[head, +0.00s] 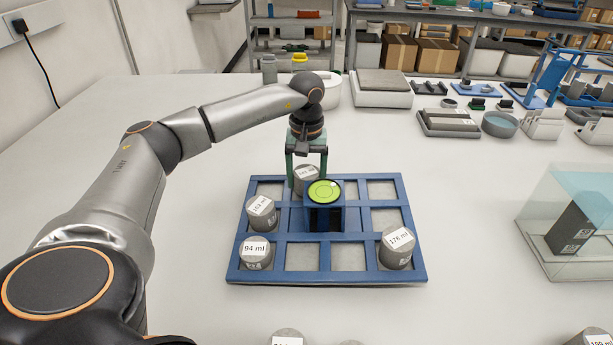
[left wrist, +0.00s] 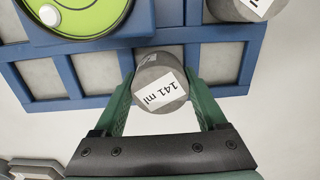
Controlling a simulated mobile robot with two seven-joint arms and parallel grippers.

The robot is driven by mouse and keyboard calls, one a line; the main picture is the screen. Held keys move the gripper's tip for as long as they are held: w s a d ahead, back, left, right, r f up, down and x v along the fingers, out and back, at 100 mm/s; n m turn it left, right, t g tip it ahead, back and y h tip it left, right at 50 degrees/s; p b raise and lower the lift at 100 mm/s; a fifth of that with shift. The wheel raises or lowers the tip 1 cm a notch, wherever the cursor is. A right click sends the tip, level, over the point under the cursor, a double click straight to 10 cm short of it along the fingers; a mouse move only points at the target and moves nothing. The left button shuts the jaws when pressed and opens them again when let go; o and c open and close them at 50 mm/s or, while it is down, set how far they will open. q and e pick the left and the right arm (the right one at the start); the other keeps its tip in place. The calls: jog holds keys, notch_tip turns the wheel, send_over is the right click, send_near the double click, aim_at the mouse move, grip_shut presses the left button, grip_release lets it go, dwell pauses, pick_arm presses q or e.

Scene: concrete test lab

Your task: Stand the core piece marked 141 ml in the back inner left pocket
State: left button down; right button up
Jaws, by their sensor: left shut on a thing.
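The grey core piece marked 141 ml (left wrist: 160,88) is between the green fingers of my left gripper (head: 307,166), which is shut on it. Its label faces up in the left wrist view. The core piece also shows in the head view (head: 303,183), partly hidden by a finger. It is upright at the back inner left pocket of the blue rack (head: 355,277), second from the left in the back row. Its foot is hidden, so I cannot tell whether it touches the pocket floor. My right gripper is not in view.
A raised blue block with a green disc (head: 323,191) stands close in front of the held piece. Cores marked 94 ml (head: 257,254) and 176 ml (head: 396,250), plus another at middle left (head: 261,213), occupy pockets. A clear-walled box (head: 570,225) stands right.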

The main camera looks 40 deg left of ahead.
pick_arm(q)
jog(key=shift+f, duration=0.1)
grip_release()
dwell(0.3)
jog(key=shift+r+p, duration=2.15)
jog(key=shift+r, duration=0.35)
